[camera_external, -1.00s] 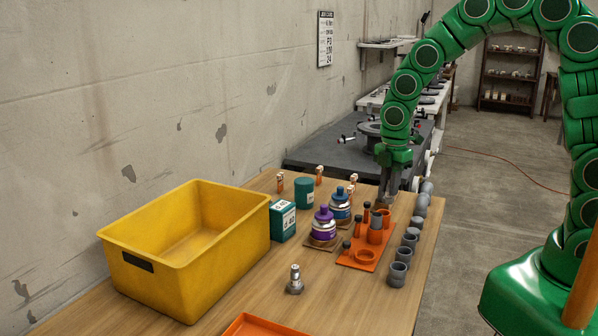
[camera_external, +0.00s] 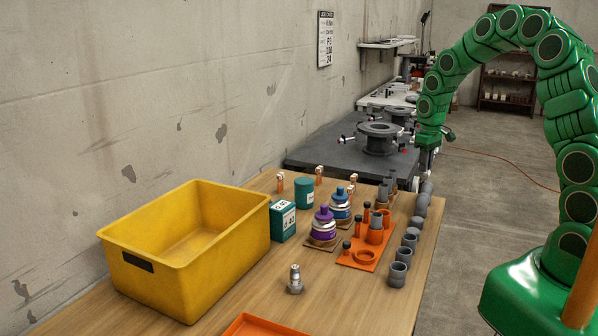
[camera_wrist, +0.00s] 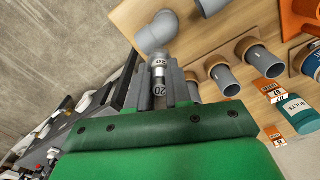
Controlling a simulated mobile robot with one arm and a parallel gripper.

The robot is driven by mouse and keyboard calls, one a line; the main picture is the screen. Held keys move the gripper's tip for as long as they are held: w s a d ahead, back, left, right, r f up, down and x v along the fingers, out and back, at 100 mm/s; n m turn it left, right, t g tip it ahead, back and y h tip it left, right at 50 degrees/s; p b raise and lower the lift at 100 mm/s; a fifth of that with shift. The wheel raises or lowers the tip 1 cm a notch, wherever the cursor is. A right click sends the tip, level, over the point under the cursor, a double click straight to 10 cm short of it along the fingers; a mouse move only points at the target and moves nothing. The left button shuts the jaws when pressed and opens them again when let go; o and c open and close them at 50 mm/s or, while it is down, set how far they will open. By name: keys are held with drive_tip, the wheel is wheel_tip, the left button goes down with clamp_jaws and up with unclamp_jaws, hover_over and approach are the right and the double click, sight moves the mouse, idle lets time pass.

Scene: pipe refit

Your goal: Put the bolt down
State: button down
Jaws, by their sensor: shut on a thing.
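My gripper (camera_external: 425,178) is at the far right corner of the wooden table, beside the dark bench, in the outside view. In the wrist view my gripper (camera_wrist: 160,88) is shut on a short silver piece marked 20, which I take to be the bolt (camera_wrist: 160,68). The fingers hide its sides, and its shape is not fully clear. In the outside view it is too small to make out.
A yellow bin (camera_external: 135,285) stands at the table's left. Several grey pipe pieces (camera_external: 398,274) line the right edge, near an orange rack (camera_external: 349,261). A silver fitting (camera_external: 295,282) stands at the front. A dark bench (camera_external: 330,152) carries a grey flange (camera_external: 378,140).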

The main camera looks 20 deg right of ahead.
drive_tip(key=w+d+m, duration=0.1)
drive_tip(key=d+m, duration=0.3)
drive_tip(key=d, duration=0.3)
drive_tip(key=shift+w+d+f, duration=0.3)
drive_tip(key=shift+f, duration=0.15)
